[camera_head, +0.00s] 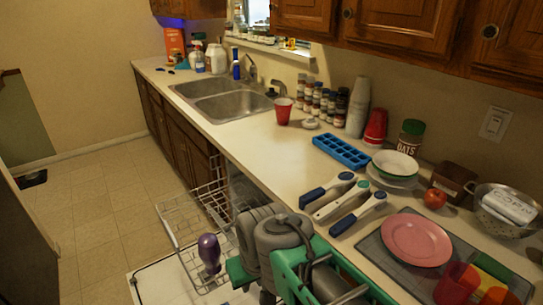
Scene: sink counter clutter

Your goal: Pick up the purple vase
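The purple vase (209,249) shows at the bottom, left of my grey and green arm parts. It has a rounded upper body and a narrower lower part, and looks roughly upright. It appears over the pale open dishwasher door, near the wire rack; I cannot tell exactly what bears it. My arm's parts fill the bottom middle, close to the vase's right side in the picture. I cannot make out my fingertips, or whether they touch the vase.
An open dishwasher with a wire rack (190,211) juts out below the counter. The counter holds a blue ice tray (341,152), blue-handled utensils (328,188), a pink plate (416,240), a red cup (283,111) and a sink (222,104). The tiled floor at left is mostly clear.

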